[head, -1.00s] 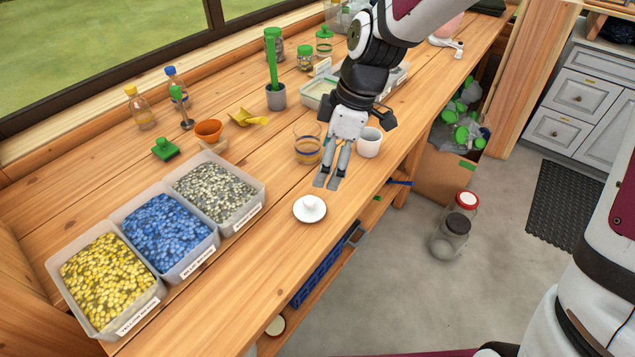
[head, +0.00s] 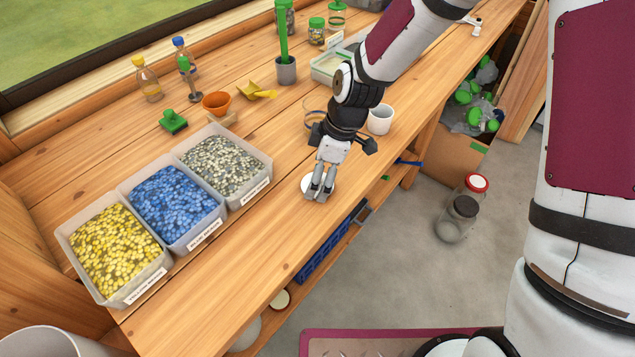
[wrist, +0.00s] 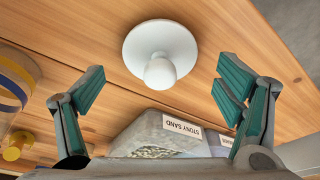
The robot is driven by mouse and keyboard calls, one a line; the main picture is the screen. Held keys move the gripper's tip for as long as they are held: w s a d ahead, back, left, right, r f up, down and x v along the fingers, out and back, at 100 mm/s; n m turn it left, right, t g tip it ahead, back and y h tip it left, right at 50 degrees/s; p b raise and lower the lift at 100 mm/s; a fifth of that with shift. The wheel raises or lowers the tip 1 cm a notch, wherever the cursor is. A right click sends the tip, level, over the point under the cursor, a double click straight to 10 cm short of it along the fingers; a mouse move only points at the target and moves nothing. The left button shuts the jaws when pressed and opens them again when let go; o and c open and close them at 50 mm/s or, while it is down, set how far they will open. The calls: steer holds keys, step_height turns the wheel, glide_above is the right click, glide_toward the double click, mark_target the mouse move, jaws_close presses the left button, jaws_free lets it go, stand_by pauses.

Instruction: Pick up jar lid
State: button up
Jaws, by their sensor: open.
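The jar lid (wrist: 160,50) is a white disc with a round knob, lying on the wooden bench. In the wrist view it is at the top middle, ahead of and between my open fingers. In the head view the lid (head: 307,185) shows only at its left edge, with the rest hidden behind my gripper. My gripper (head: 318,193) is open and empty, pointing down over the lid. In the wrist view its fingers (wrist: 163,88) stand wide apart, with nothing between the pads.
Bins of yellow, blue and grey stones (head: 222,165) stand to the left. A white cup (head: 380,119) and a banded glass (head: 314,112) stand behind my gripper. The bench's front edge is close by on the right. Bare wood surrounds the lid.

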steer(key=shift+a+f, duration=0.15)
steer(key=shift+f, duration=0.4)
steer(key=c, duration=1.4)
steer(key=shift+c, duration=0.2)
